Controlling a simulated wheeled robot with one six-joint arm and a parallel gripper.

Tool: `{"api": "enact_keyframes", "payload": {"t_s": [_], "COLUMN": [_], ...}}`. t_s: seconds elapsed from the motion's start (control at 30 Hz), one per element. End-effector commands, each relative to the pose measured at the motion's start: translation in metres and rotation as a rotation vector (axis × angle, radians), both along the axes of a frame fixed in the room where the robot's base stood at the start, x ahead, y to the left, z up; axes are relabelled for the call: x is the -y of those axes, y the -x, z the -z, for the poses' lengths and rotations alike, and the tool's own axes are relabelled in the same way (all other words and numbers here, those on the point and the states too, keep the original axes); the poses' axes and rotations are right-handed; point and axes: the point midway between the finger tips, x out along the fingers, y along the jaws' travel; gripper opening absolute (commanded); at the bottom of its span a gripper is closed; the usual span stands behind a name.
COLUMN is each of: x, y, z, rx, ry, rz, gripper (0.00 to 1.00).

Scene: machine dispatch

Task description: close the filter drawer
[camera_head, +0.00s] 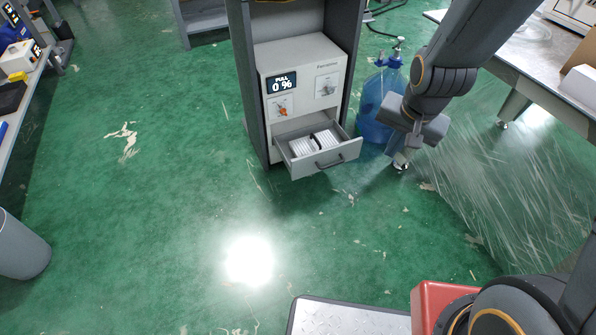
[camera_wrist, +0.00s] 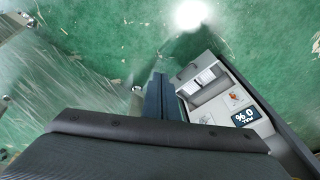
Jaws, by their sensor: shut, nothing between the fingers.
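The filter drawer (camera_head: 345,162) is pulled out of the lower part of a grey machine (camera_head: 303,62). It holds white pleated filter pieces (camera_head: 316,142) and has a dark bar handle on its front. The drawer also shows in the wrist view (camera_wrist: 201,67), turned around, with its handle toward the upper left. My gripper (camera_head: 401,160) is shut and empty, pointing down to the right of the drawer and apart from it in the head view. In the wrist view its dark fingers (camera_wrist: 157,92) reach up beside the cabinet.
A dark cabinet frame (camera_head: 247,90) encloses the machine. A blue water bottle (camera_head: 371,128) stands right of it, close behind my gripper. A table (camera_head: 535,65) is at right. Green floor before the drawer is clear.

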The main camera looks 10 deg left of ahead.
Motion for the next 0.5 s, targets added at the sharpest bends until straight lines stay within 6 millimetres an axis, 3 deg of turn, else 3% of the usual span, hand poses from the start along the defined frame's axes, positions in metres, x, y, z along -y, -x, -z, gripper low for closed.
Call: {"api": "enact_keyframes", "payload": {"t_s": [0.03, 0.3, 0.5], "x": [-0.014, -0.090, -0.151], "y": [-0.018, -0.090, -0.121], "z": [0.037, 0.161, 0.249], "rx": [0.025, 0.173, 0.232], "ry": [-0.025, -0.235, -0.441], "rz": [0.032, 0.236, 0.370], "gripper": [0.00, 0.00, 0.00]}}
